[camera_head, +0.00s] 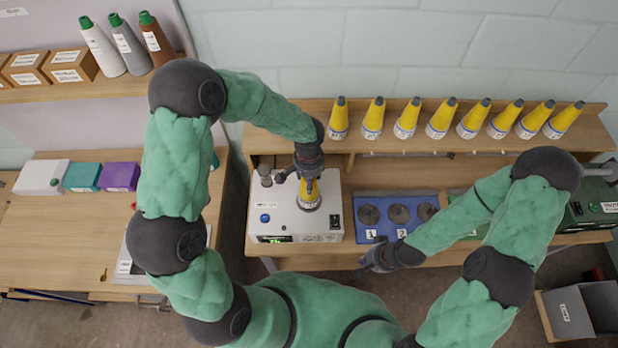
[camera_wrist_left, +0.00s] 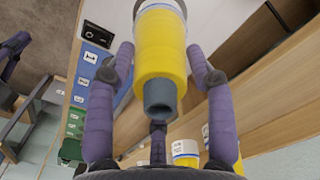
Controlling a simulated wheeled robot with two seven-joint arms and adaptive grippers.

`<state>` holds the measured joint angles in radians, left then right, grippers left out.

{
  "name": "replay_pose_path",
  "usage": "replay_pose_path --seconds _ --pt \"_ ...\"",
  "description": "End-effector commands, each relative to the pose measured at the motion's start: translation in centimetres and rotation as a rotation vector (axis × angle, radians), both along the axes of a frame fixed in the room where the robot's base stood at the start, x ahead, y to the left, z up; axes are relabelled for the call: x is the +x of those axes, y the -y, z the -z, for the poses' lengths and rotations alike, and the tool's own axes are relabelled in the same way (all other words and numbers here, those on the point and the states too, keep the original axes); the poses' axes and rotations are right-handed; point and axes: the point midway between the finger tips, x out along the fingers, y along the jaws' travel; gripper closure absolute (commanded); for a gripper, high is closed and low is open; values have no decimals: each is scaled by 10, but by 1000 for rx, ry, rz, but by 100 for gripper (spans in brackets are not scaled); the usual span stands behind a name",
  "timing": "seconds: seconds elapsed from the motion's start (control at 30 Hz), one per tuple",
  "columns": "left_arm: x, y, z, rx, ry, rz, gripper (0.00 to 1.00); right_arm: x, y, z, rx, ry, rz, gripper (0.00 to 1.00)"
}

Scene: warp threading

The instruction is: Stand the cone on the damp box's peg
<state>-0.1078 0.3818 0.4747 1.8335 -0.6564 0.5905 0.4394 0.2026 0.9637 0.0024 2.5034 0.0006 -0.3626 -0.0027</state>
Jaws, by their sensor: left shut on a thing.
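The yellow cone (camera_head: 307,187), with a grey tip and a white band at its base, is held over the top of the white damp box (camera_head: 265,225). My left gripper (camera_head: 308,175) is shut on the cone from above. In the left wrist view the cone (camera_wrist_left: 160,55) sits between the fingers, its grey tip toward the camera. The peg is hidden behind the cone, and I cannot tell whether the base touches the box. My right gripper (camera_head: 374,260) is low at the blue tray's front edge, with nothing visible in it; its opening is unclear.
A row of yellow cones (camera_head: 440,118) stands on the shelf behind the bench. A blue tray (camera_head: 352,210) with dark round pads lies right of the damp box. A small metal post (camera_head: 265,176) rises at the box's back left. A grey bin (camera_head: 590,305) sits at lower right.

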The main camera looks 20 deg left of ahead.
Motion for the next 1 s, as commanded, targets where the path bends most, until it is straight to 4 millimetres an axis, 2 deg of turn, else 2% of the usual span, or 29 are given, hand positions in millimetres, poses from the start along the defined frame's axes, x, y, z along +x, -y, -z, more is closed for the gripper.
replay_pose_path --seconds 1.0 --pt "0 0 13 0 1 0 70 0 0 14 0 0 0 100"
